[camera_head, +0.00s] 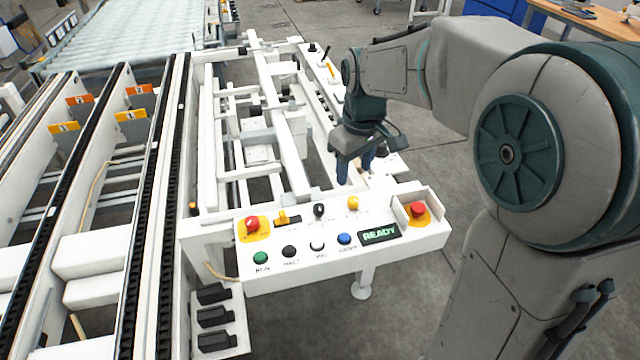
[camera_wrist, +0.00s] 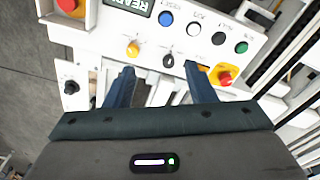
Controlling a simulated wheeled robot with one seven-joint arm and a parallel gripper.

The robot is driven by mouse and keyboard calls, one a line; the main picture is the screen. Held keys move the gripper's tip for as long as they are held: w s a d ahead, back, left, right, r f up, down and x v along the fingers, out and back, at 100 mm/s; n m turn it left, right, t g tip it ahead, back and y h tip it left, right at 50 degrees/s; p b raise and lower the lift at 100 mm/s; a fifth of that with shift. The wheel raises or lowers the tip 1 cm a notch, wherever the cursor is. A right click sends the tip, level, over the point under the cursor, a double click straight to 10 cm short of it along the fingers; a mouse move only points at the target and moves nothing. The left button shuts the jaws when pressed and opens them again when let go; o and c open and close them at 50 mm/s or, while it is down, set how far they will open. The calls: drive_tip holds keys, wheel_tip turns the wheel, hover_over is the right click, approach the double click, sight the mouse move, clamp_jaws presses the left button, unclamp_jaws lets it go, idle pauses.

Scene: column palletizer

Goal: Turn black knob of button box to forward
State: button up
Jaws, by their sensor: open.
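The button box (camera_head: 300,270) is a white panel at the near end of the white frame, and it also shows upside down in the wrist view (camera_wrist: 105,32). Its black knob (camera_head: 319,211) sits in the upper row, between a yellow lever switch (camera_head: 284,217) and a yellow knob (camera_head: 353,203). My gripper (camera_head: 356,172) is behind and above the panel, its blue fingers pointing down, apart from the knob. In the wrist view the fingers (camera_wrist: 158,66) are open and empty. The black knob (camera_wrist: 168,60) appears between their tips there. The pointer's exact setting is too small to read.
Red emergency buttons sit at the left (camera_head: 252,224) and right (camera_head: 417,210) of the panel. Green (camera_head: 261,257), black, white and blue (camera_head: 345,239) buttons line the front, beside a READY display (camera_head: 380,234). Conveyor rails run at left.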

sight(319, 207)
drive_tip(key=w+a+f+n+g+b, duration=0.1)
drive_tip(key=w+a+f+n, duration=0.3)
drive_tip(key=w+a+f, duration=0.3)
drive_tip(key=f, duration=1.2)
drive_tip(key=shift+w+a+f+b, duration=0.1)
drive_tip(key=shift+w+f+b, duration=0.25)
drive_tip(key=shift+w, duration=0.05)
drive_tip(key=c, duration=1)
